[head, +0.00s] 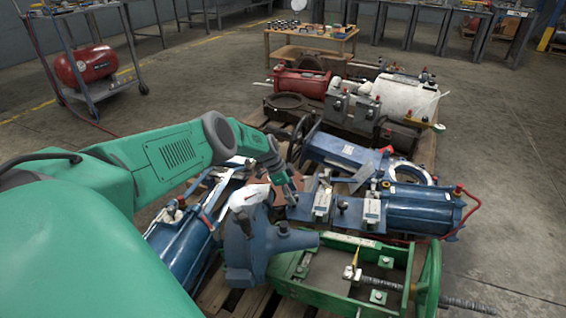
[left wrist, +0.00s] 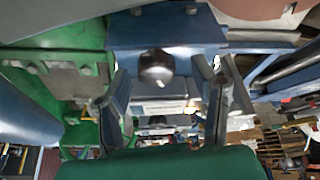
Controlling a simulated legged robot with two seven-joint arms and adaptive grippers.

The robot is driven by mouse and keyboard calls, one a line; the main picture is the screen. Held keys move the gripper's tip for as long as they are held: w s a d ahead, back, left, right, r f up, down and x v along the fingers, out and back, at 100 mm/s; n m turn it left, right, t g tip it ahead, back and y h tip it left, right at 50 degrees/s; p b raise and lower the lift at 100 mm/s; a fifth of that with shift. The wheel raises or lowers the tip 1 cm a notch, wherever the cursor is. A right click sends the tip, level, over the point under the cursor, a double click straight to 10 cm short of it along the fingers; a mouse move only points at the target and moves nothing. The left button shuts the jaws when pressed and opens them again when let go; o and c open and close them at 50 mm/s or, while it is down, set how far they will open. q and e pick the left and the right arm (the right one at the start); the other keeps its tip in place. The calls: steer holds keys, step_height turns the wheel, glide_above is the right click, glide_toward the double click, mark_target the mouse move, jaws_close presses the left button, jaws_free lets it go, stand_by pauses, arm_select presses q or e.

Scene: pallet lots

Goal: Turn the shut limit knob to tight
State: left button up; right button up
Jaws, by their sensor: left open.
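My left arm reaches in from the left in the head view, and my left gripper (head: 288,190) hangs over the pallet near blue valve parts. In the left wrist view my left gripper (left wrist: 170,82) is open, with a dark finger on each side. A rounded metal knob or bolt end (left wrist: 156,68) shows between the fingers, below a blue bracket (left wrist: 165,32). The fingers appear apart from it. I cannot tell whether this is the shut limit knob, and no marking for tight is readable. My right gripper is in neither view.
A blue actuator cylinder (head: 425,208) lies right of the gripper. A green frame with a handwheel (head: 428,285) is at the front. A red cylinder (head: 301,82) and a white one (head: 408,97) lie at the back. The floor to the right is clear.

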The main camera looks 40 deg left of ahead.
arm_select(q)
steer(key=v, duration=1)
steer(key=shift+s+a+r, duration=0.2)
steer(key=shift+a, duration=0.05)
steer(key=s+d+f+n+g+y+p, duration=0.2)
steer(key=d+f+n+y+p, duration=0.2)
steer(key=d+n, duration=0.8)
step_height(320, 180, up, 6)
steer(key=w+a+n+t+y+p, duration=0.1)
steer(key=w+a+n+y+p, duration=0.2)
steer(key=n, duration=0.7)
steer(key=shift+y, duration=0.5)
steer(key=b+x, duration=0.7)
steer(key=x, duration=0.6)
steer(key=shift+s+d+f, duration=0.1)
steer(key=shift+f, duration=0.1)
steer(key=shift+c, duration=0.4)
